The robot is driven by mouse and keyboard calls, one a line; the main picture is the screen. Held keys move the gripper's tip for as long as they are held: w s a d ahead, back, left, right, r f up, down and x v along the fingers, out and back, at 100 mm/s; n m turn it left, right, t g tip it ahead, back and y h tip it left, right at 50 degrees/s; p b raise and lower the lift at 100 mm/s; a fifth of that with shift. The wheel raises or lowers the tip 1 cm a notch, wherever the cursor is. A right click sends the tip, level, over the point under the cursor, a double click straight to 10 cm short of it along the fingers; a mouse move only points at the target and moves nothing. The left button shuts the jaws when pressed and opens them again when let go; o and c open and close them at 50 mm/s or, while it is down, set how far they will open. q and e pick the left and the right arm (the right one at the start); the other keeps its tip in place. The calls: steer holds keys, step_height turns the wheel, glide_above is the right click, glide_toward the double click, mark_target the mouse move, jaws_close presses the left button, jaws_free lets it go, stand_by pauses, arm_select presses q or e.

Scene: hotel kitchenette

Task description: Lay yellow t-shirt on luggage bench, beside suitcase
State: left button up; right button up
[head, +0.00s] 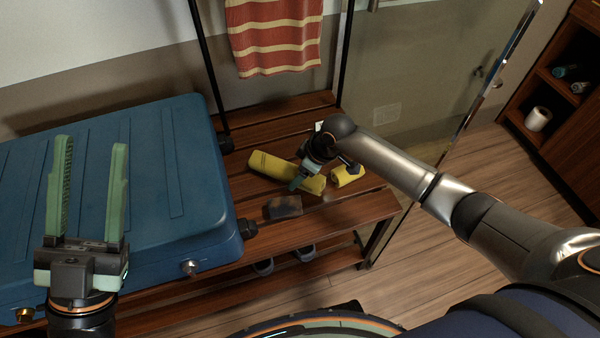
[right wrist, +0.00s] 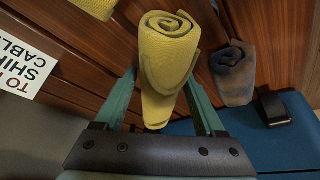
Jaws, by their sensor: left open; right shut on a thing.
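The yellow t-shirt (head: 268,166) is a rolled bundle at the luggage bench (head: 335,215), just right of the blue suitcase (head: 150,185). My right gripper (head: 300,182) is shut on it from above; in the right wrist view the roll (right wrist: 168,75) lies between the two green fingers, its spiral end showing. I cannot tell whether it rests on the slats or hangs just above them. My left gripper (head: 91,145) is open and empty, in front of the suitcase in the head view.
A dark brown-grey roll (head: 283,207) lies near the bench's front edge; it also shows in the right wrist view (right wrist: 233,72). Another yellow item (head: 347,175) lies right of my right gripper. A striped towel (head: 275,35) hangs behind. Shoes (head: 305,253) sit below.

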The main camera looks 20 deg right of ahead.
steer(key=o, duration=1.5)
